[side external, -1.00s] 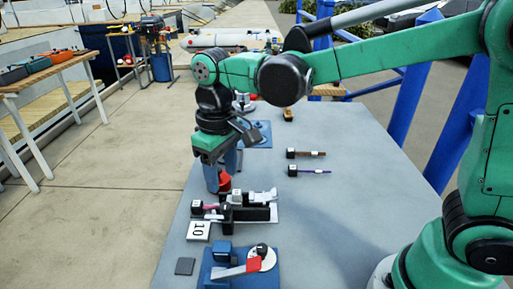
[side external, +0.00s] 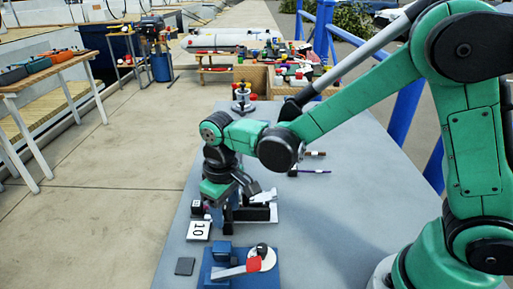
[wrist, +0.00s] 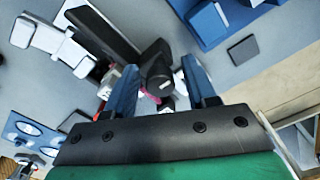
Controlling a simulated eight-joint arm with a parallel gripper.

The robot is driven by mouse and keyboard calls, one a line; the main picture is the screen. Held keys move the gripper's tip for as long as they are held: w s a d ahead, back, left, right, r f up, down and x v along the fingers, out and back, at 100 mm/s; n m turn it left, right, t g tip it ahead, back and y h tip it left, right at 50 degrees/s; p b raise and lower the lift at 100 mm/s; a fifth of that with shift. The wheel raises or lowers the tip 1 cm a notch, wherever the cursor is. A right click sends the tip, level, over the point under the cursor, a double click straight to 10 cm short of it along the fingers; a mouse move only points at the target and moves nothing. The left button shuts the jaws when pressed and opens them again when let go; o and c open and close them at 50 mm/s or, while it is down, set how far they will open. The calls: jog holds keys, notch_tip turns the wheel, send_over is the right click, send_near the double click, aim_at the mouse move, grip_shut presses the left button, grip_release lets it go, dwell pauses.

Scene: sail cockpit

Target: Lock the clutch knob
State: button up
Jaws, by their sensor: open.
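A clutch mechanism, a long black bar (wrist: 104,32) with white blocks, sits mid-table; part of it (side external: 262,212) also shows in the side view. In the wrist view a dark round knob (wrist: 157,70), probably the clutch knob, lies between my fingers' tips. A pink line shows below it. My gripper (wrist: 160,88) is open, its two blue fingers on either side of this knob. I cannot tell whether they touch it. In the side view my gripper (side external: 229,218) is low over the mechanism and hides its middle.
Rods lie behind right, and a crowded wooden stand (side external: 262,80) is at the back.

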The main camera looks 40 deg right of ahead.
grip_shut()
jog(key=m, duration=0.4)
jog(key=shift+m, duration=0.3)
jog(key=m, duration=0.8)
jog(key=shift+m, duration=0.3)
